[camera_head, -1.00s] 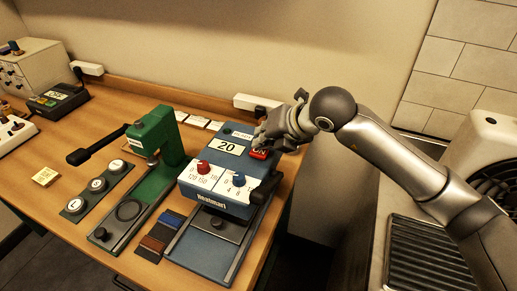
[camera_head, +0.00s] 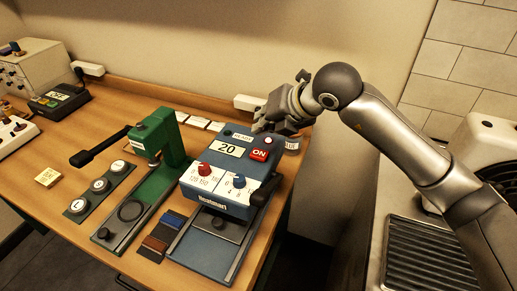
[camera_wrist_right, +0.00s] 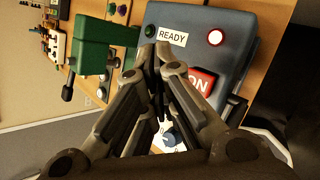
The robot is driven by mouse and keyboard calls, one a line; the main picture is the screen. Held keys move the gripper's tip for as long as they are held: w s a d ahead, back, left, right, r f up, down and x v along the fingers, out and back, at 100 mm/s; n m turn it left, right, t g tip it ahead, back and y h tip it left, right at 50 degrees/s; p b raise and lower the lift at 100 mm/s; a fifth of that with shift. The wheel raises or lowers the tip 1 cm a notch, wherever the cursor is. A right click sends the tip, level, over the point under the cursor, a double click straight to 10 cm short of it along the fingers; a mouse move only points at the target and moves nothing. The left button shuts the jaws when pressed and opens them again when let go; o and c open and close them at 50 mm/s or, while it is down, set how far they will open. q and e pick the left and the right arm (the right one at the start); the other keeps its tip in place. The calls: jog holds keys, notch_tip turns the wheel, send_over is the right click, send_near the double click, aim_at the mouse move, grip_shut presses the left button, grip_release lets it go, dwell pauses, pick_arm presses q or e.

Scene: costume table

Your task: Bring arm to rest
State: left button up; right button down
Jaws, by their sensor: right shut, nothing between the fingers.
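My right gripper (camera_head: 262,124) is shut and empty, just above the back right part of the blue heat press (camera_head: 216,205). In the right wrist view the gripper (camera_wrist_right: 155,48) has its fingertips together over the press panel. The red ON switch (camera_head: 260,155) is uncovered in the head view and also shows in the right wrist view (camera_wrist_right: 201,86). The display card reads 20. My left gripper is not in view.
A green press (camera_head: 157,142) with a black lever stands left of the blue press. Round badge parts (camera_head: 99,185) and a yellow note pad (camera_head: 48,177) lie on the wooden table (camera_head: 55,212). A grooved metal grille (camera_head: 407,246) is at the right.

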notch_tip(320, 180, up, 2)
dwell(0.6)
